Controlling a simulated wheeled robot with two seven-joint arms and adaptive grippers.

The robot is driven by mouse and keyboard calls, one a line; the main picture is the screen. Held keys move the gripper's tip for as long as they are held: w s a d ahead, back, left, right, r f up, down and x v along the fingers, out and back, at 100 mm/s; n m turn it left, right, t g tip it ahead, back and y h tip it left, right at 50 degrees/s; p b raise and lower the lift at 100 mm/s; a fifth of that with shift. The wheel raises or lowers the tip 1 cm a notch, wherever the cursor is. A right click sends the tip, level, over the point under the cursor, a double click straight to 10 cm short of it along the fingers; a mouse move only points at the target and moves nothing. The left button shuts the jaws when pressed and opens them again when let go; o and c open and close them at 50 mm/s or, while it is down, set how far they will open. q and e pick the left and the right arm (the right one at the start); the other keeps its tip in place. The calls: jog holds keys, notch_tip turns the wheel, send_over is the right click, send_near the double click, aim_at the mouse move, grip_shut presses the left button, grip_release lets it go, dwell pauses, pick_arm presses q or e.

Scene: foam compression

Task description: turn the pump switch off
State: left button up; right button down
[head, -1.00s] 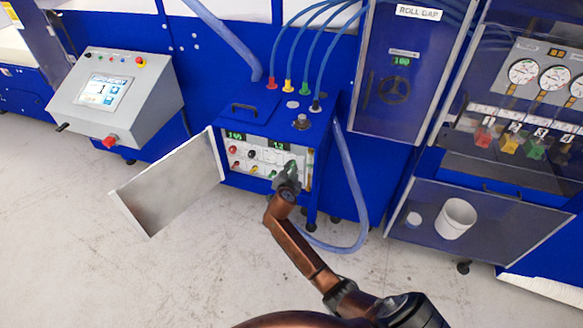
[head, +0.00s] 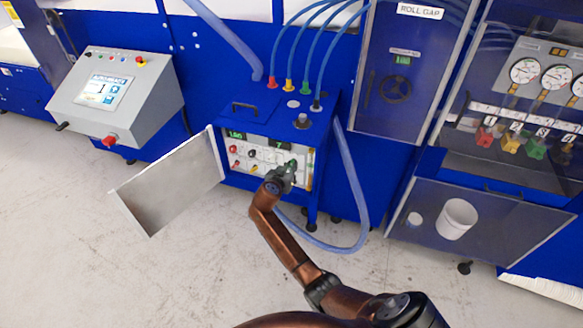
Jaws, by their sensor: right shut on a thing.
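My left gripper is not in view.
A grey console (head: 118,95) with a touchscreen and red knob stands at the left. A blue hose (head: 358,200) loops down to the floor right of the box. The floor (head: 150,280) in front is clear.

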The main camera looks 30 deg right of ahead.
jog(key=shift+w+a+n+g+h+b, duration=0.1)
jog(key=shift+n+g+h+b, duration=0.4)
jog(key=shift+n, duration=0.45)
jog(key=shift+w+n+g+h+b, duration=0.1)
jog(key=shift+n+g+h+b, duration=0.45)
jog(key=shift+n, duration=0.4)
jog(key=shift+r, duration=0.1)
jog(key=c, duration=2)
grip_release()
jog(key=v, duration=1.2)
jog(key=shift+s, duration=0.1)
